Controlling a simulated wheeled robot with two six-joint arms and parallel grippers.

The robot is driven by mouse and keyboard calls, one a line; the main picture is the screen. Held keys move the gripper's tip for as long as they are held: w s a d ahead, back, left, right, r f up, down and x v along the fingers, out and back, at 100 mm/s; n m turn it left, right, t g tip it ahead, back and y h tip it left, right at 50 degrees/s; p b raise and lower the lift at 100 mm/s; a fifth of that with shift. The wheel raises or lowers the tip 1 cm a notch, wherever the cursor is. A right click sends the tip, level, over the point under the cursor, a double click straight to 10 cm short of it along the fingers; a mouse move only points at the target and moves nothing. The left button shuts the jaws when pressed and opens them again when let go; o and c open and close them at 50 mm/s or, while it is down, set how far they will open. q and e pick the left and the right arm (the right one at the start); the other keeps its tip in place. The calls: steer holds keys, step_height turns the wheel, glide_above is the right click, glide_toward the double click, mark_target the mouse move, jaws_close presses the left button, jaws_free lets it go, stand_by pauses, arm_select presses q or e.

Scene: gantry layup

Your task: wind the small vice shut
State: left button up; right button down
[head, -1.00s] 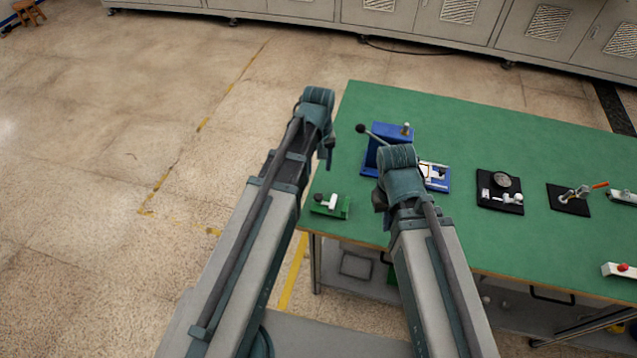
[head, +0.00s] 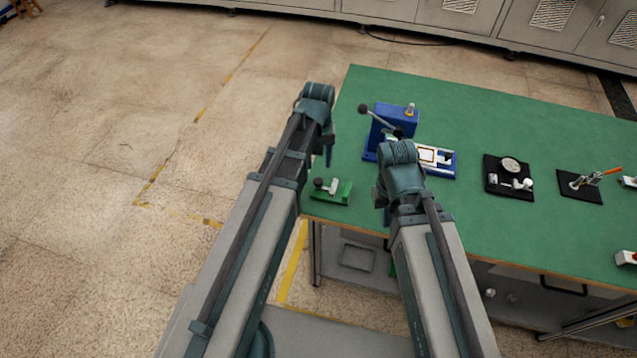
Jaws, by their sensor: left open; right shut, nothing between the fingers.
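A small green device (head: 341,193) with a white upright part and a black knob stands at the table's front left corner; it looks like the small vice, but its jaw gap is too small to make out. My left gripper (head: 328,153) is open, above and just behind it in the picture, near the table's left edge, and apart from it. My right gripper (head: 381,198) is shut and empty, to the right of the green device and apart from it. Its fingertips are mostly hidden by my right wrist.
A blue lever device (head: 385,140) stands behind my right wrist, beside a blue-edged tray (head: 448,170). Black plates carry a dial device (head: 510,166) and an orange-handled clamp (head: 584,184). The green table (head: 480,108) is clear behind.

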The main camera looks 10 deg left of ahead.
mark_target(319, 181)
arm_select(q)
step_height(319, 181, down, 8)
steer(key=b, duration=0.6)
steer(key=shift+r+b, duration=0.15)
steer(key=shift+b, duration=0.15)
steer(key=shift+c, duration=0.2)
jaws_close()
